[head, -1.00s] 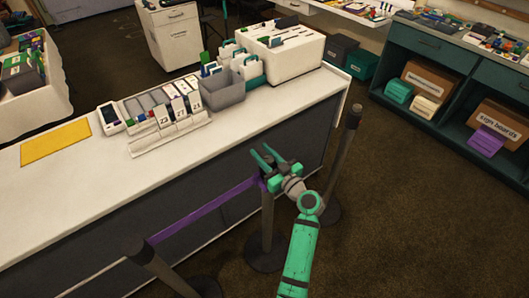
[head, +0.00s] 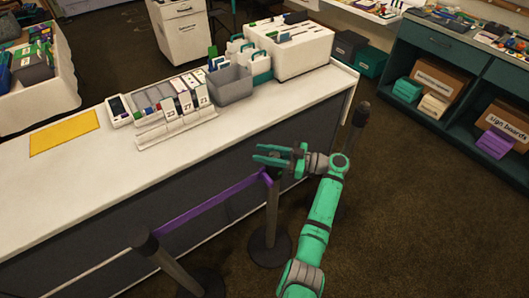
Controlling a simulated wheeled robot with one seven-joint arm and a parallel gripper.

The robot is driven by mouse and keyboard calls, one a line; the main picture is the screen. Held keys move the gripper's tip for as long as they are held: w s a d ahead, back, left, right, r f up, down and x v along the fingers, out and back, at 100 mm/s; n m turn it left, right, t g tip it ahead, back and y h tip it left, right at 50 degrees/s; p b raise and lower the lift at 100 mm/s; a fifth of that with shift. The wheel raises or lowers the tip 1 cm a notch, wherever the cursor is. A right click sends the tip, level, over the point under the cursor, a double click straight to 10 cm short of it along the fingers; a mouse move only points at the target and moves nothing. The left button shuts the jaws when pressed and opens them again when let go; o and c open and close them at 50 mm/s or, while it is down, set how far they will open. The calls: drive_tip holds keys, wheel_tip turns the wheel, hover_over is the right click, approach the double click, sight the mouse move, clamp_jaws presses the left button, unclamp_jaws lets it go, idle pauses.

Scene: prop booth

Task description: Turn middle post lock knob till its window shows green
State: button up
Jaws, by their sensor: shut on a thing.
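The middle post (head: 271,212) is a dark pole on a round base, standing in front of the counter. A purple belt (head: 212,203) runs from its head to the left. My green gripper (head: 268,155) is at the top of this post, with its fingers pointing left. It is shut on the lock knob at the post's head. The knob and its window are hidden behind the gripper, so I cannot see the window's colour.
The white counter (head: 90,175) runs close behind the post. A left post (head: 168,262) holds the belt's other end. A right post (head: 359,118) stands near the counter's end, behind my arm. The carpet at right is clear.

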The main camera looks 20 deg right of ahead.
drive_tip(key=shift+a+f+n+g, duration=0.15)
drive_tip(key=shift+n+g, duration=0.15)
drive_tip(key=shift+g, duration=0.2)
drive_tip(key=shift+o, duration=0.2)
drive_tip(key=o, duration=0.9)
drive_tip(key=shift+c, duration=0.2)
drive_tip(key=shift+o, duration=0.9)
drive_tip(key=v, duration=1)
drive_tip(key=shift+s+d+f, duration=0.1)
drive_tip(key=shift+d, duration=0.4)
drive_tip(key=shift+s, duration=0.1)
